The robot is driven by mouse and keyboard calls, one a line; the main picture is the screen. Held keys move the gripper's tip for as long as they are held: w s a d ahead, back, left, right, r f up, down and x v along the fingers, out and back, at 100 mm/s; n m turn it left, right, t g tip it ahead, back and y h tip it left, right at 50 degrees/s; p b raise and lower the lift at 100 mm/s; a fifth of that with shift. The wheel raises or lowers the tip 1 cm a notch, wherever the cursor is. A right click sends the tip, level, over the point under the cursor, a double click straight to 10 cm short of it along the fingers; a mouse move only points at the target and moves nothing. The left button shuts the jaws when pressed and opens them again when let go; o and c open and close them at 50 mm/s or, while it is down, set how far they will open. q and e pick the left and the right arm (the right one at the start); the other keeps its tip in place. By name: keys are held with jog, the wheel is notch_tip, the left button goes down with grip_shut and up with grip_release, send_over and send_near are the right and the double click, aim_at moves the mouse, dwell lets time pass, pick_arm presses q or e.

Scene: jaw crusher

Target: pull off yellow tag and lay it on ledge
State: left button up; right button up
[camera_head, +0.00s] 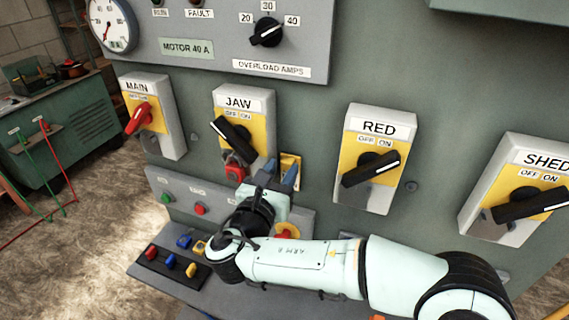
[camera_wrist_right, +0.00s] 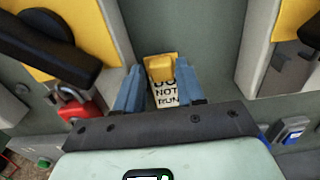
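The yellow tag (camera_head: 291,160) is on the grey panel, just right of the JAW switch. In the right wrist view the tag (camera_wrist_right: 166,95) reads "DO NOT RUN" and has a yellow block at its top. My right gripper (camera_head: 281,174) is in front of the panel at the tag. In the wrist view its blue fingers (camera_wrist_right: 158,82) stand apart on either side of the tag, with a gap visible at the left finger. The grey ledge (camera_head: 235,300) runs below the panel, partly hidden by my right arm. My left gripper is not in view.
A red padlock (camera_head: 235,167) hangs at the JAW switch (camera_head: 240,130), close left of my gripper. The RED switch (camera_head: 373,160) is to the right. A button strip (camera_head: 180,187) lies below the switches.

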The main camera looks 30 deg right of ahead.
jog(key=shift+x, duration=1.3)
jog(key=c, duration=0.7)
jog(key=shift+s+a, duration=0.1)
jog(key=shift+a, duration=0.05)
jog(key=shift+v, duration=2.45)
jog(key=shift+f, duration=0.1)
